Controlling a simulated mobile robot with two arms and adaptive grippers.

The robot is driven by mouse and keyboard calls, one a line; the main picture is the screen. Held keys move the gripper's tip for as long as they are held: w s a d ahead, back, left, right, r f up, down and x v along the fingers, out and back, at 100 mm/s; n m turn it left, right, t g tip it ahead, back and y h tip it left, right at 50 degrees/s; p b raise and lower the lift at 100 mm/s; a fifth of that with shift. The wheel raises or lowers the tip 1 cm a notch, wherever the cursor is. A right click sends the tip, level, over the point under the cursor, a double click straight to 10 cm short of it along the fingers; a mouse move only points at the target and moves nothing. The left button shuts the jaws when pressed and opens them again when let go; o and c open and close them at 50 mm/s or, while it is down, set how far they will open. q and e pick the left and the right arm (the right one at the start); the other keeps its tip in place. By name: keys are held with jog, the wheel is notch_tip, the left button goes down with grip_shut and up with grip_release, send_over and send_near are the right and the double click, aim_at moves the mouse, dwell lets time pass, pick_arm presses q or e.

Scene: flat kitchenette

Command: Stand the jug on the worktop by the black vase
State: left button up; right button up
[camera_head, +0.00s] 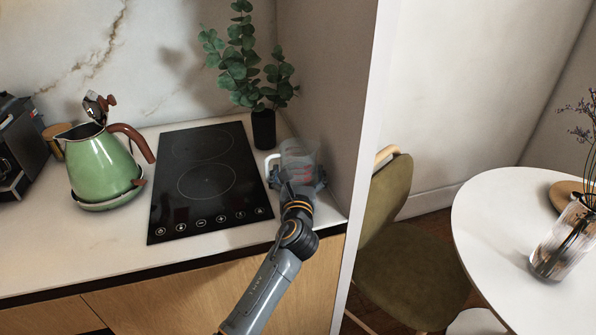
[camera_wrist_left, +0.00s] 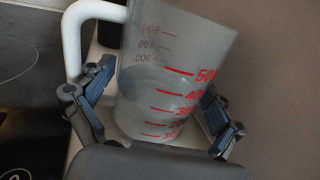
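The jug (camera_head: 298,153) is a clear measuring jug with red marks and a white handle. It is at the right end of the worktop, just right of and nearer than the black vase (camera_head: 264,130), which holds green leafy stems. My left gripper (camera_head: 299,184) has its fingers on both sides of the jug. In the left wrist view, the jug (camera_wrist_left: 165,80) sits between the gripper's (camera_wrist_left: 158,100) blue pads, which appear to touch its sides. The jug's base is hidden, so I cannot tell whether it touches the worktop. My right gripper is out of view.
A black hob (camera_head: 205,180) lies left of the jug, with a green kettle (camera_head: 100,165) beyond it. A side wall (camera_head: 335,110) stands close to the jug's right. Bare worktop (camera_head: 240,240) runs along the front. A chair and round white table (camera_head: 490,215) stand farther right.

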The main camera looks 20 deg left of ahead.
pick_arm(q)
jog(key=shift+r, duration=0.1)
jog(key=shift+s, duration=0.15)
jog(key=v, duration=1.1)
jog(key=shift+s+d+r, duration=0.1)
jog(key=shift+s+d, duration=0.05)
jog(key=shift+s, duration=0.2)
